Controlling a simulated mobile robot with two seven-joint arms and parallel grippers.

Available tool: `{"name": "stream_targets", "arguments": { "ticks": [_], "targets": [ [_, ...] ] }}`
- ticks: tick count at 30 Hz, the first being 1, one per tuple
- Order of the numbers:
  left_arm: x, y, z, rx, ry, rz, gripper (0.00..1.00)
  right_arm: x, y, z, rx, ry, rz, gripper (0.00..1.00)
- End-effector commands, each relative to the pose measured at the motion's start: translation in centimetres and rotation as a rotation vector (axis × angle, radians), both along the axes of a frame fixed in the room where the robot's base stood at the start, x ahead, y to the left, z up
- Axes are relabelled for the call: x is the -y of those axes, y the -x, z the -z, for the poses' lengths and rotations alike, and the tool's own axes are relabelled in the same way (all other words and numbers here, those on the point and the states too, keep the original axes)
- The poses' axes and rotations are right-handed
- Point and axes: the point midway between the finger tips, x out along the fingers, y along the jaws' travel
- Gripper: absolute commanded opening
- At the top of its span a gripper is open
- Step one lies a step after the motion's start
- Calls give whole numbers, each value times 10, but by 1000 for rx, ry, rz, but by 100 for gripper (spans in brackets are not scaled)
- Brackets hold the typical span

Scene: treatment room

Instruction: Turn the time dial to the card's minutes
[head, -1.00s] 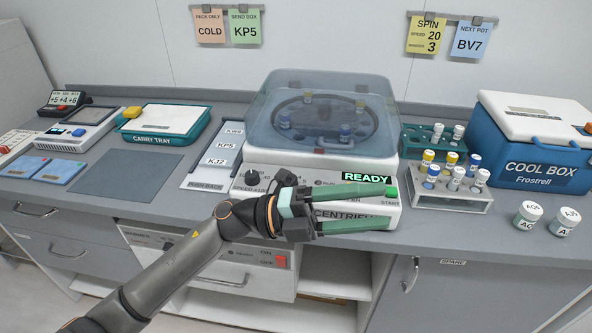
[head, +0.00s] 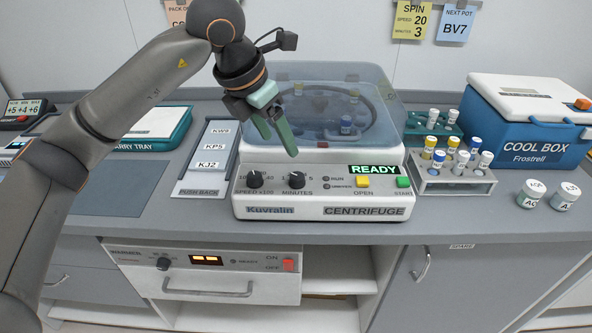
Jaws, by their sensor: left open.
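The centrifuge (head: 325,211) stands on the counter with its clear lid (head: 385,95) down and a green READY display (head: 375,169). Its time dial, the black knob marked MINUTES (head: 293,181), is on the front panel, right of the black speed dial (head: 254,180). The dial's exact setting is too small to read. The yellow SPIN card (head: 412,20) on the wall reads speed 20, minutes 3. My left gripper (head: 279,151) is open and empty, pointing down just above and behind the MINUTES dial, apart from it. My right gripper is not in view.
A yellow OPEN button (head: 363,181) and a green START button (head: 403,182) sit right of the dials. A tube rack (head: 452,182) and the cool box (head: 530,130) stand to the right. A label holder (head: 208,160) lies left of the centrifuge.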

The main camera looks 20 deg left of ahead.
Motion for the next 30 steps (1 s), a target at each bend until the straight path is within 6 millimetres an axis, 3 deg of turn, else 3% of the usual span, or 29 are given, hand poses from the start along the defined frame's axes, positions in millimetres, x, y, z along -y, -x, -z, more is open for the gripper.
{"name": "stream_targets", "arguments": {
  "ticks": [15,21,30],
  "targets": [
    [19,-31,90,-5,4,5,72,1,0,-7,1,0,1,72],
    [22,-37,104,-2,5,5,72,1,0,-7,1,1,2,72],
    [23,-38,106,-1,4,5,72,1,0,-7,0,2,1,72]
  ]
}}
